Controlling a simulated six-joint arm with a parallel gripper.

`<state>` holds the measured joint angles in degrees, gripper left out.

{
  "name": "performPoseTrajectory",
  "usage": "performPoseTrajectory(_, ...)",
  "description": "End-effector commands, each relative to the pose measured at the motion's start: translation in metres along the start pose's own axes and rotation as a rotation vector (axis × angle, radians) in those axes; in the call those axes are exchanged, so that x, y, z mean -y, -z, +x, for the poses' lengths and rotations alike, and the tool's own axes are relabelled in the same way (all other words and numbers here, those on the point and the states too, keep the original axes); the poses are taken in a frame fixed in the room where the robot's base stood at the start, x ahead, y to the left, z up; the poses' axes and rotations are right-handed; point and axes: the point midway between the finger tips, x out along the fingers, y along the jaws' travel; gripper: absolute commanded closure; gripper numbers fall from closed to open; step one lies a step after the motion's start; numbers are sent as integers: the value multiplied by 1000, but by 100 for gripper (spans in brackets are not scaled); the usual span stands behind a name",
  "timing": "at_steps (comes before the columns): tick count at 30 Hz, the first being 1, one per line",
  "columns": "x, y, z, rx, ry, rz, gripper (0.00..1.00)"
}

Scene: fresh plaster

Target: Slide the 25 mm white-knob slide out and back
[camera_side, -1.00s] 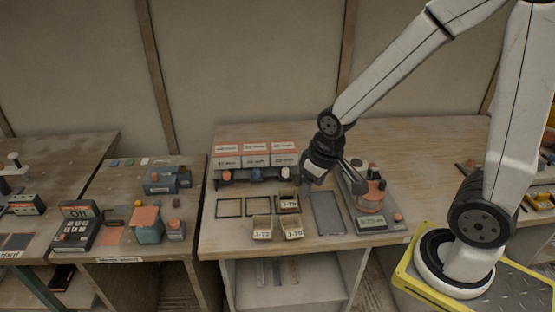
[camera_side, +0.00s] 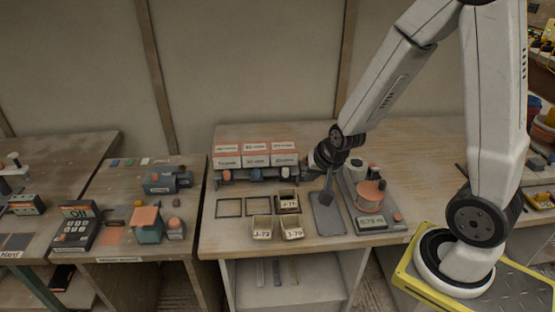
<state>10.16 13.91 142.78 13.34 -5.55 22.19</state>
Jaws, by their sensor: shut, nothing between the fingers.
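The slide unit (camera_side: 256,158) stands at the back left of the middle bench. A red knob (camera_side: 226,175) and a blue knob (camera_side: 257,174) show there. The right end of the unit is close to my dark wrist. My gripper (camera_side: 326,199) is shut and empty. It points down over the grey pad (camera_side: 330,222), to the right of the unit; I cannot tell whether it touches the pad.
Small labelled bins (camera_side: 262,228) and two dark square frames (camera_side: 229,207) lie in front of the unit. A device with a display (camera_side: 371,222) and a reddish round top stands right of the pad. Another bench with a keypad device (camera_side: 76,229) is at left.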

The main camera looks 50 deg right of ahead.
Motion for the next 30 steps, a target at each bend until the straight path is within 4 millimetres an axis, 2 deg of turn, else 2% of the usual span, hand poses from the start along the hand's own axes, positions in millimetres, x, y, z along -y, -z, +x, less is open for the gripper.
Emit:
performPoseTrajectory(3,-16,20,16,-88,-12,205,100)
performPoseTrajectory(9,-34,40,27,-185,-17,394,100)
performPoseTrajectory(22,-36,43,32,-200,-17,421,100)
performPoseTrajectory(30,-38,46,47,-198,-19,420,100)
